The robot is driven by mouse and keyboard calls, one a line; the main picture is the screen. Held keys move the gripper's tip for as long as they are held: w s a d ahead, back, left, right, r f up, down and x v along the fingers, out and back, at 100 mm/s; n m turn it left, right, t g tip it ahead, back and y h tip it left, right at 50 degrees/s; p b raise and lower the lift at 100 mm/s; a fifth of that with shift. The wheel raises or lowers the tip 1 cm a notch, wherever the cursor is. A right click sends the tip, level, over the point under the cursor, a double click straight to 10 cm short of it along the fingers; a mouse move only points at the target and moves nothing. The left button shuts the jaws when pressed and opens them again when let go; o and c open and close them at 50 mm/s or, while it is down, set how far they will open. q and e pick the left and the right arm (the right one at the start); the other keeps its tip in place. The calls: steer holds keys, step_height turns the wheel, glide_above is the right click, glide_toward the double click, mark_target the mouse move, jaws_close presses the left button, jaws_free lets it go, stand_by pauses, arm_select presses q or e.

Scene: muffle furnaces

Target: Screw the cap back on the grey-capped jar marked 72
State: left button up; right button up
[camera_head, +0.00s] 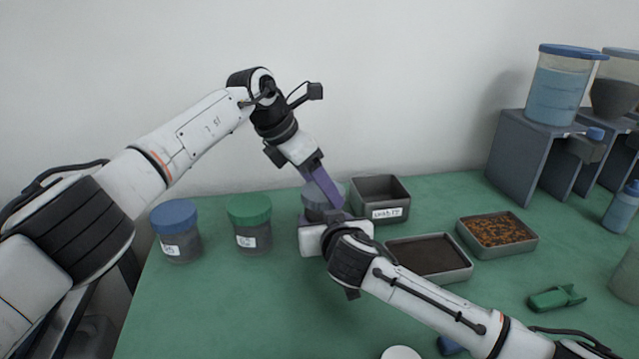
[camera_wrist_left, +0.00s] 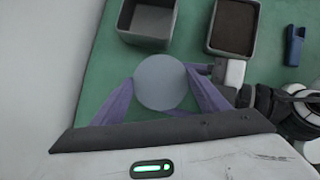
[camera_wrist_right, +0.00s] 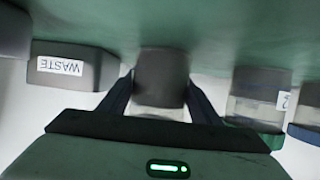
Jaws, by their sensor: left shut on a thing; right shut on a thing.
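The grey-capped jar stands on the green bench in the head view, mostly hidden by my grippers. Its round grey cap (camera_wrist_left: 160,82) fills the space between my left fingers in the left wrist view. My left gripper (camera_head: 323,188) reaches down from above, shut on the cap. My right gripper (camera_wrist_right: 160,98) is shut on the jar's body (camera_wrist_right: 163,68) from the near side; the body looks dark with a clear band. The number 72 is not visible. I cannot tell whether the cap is seated on the rim.
A blue-capped jar (camera_head: 175,232) and a green-capped jar (camera_head: 249,223) stand to the left. A grey waste bin (camera_head: 392,215), a tray of dark material (camera_head: 462,273) and a tray of orange-brown bits (camera_head: 532,249) are to the right. The front left bench is clear.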

mark_target(320, 192)
arm_select(q)
steer(key=shift+f, duration=0.6)
steer(key=o, duration=1.1)
arm_select(e)
jaws_close()
arm_select(q)
steer(key=shift+r, duration=0.1)
steer(key=shift+r, duration=2.25)
steer(key=shift+o, duration=0.2)
steer(key=o, duration=0.3)
